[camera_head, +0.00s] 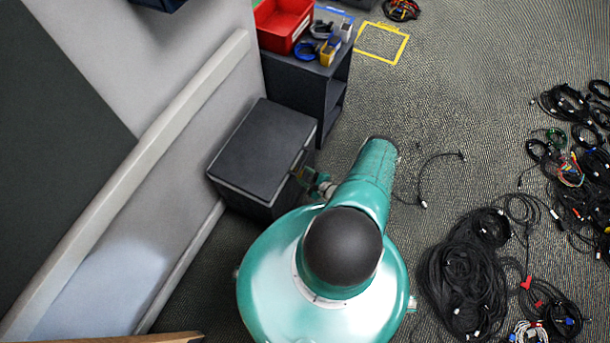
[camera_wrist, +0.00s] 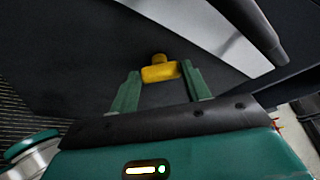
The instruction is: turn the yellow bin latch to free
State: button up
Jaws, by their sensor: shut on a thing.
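The yellow latch (camera_wrist: 160,72) is a small block with a round knob, on a dark bin face in the wrist view. My gripper (camera_wrist: 160,68) has its two green fingers on either side of the latch, shut on it. The dark grey lidded bin (camera_head: 262,143) stands against the wall in the head view, with its lid down. My gripper (camera_head: 302,175) is at the bin's right side there. The latch is too small and too covered to make out in the head view.
A dark shelf unit (camera_head: 328,95) stands behind the bin, carrying a red tray (camera_head: 282,24) and small coils. A yellow floor square (camera_head: 404,46) is at the back.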

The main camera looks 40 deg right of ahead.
dwell(0.4)
jog(key=o, duration=1)
jog(key=v, duration=1.3)
jog(key=shift+s, duration=0.4)
jog(key=shift+r, duration=0.1)
